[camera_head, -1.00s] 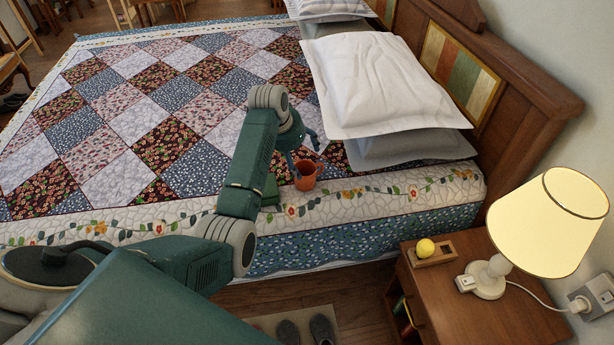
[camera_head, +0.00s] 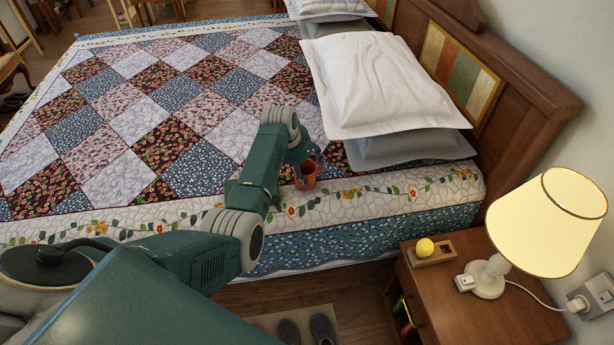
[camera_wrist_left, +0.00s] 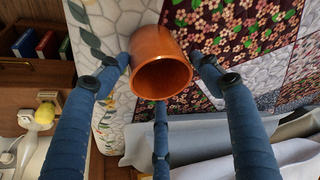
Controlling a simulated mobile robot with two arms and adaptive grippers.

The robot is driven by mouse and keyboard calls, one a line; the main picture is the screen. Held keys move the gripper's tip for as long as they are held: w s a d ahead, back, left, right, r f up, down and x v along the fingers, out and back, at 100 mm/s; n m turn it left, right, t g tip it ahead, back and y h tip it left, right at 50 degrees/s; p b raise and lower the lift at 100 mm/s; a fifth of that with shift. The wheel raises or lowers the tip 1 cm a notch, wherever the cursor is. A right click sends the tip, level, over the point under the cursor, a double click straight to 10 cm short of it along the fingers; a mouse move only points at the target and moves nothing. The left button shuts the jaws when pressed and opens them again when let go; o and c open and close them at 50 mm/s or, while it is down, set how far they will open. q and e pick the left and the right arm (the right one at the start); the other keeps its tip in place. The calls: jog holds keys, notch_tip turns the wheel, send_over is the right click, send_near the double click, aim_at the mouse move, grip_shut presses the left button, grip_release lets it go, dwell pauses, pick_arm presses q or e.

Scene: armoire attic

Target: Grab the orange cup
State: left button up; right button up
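The orange cup (camera_head: 305,174) stands upright on the floral border of the quilt on the bed, near the bed's side edge. In the left wrist view the cup (camera_wrist_left: 160,70) shows its open rim toward the camera, and it looks empty. My left gripper (camera_wrist_left: 160,75) has its three blue fingers spread around the cup, one on each side and one below in the picture. The fingertips are close to the cup's wall; I cannot tell whether they touch it. In the head view the gripper (camera_head: 308,160) is partly hidden behind my left arm. My right gripper is not in view.
White pillows (camera_head: 376,83) lie close behind the cup against the wooden headboard (camera_head: 520,85). A nightstand (camera_head: 490,320) with a lit lamp (camera_head: 550,225) and a yellow ball in a small wooden holder (camera_head: 433,258) stands right. Slippers lie on the floor. The quilt's left side is clear.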

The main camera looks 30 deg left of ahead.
pick_arm(q)
jog(key=c, duration=0.8)
jog(key=shift+r, duration=0.1)
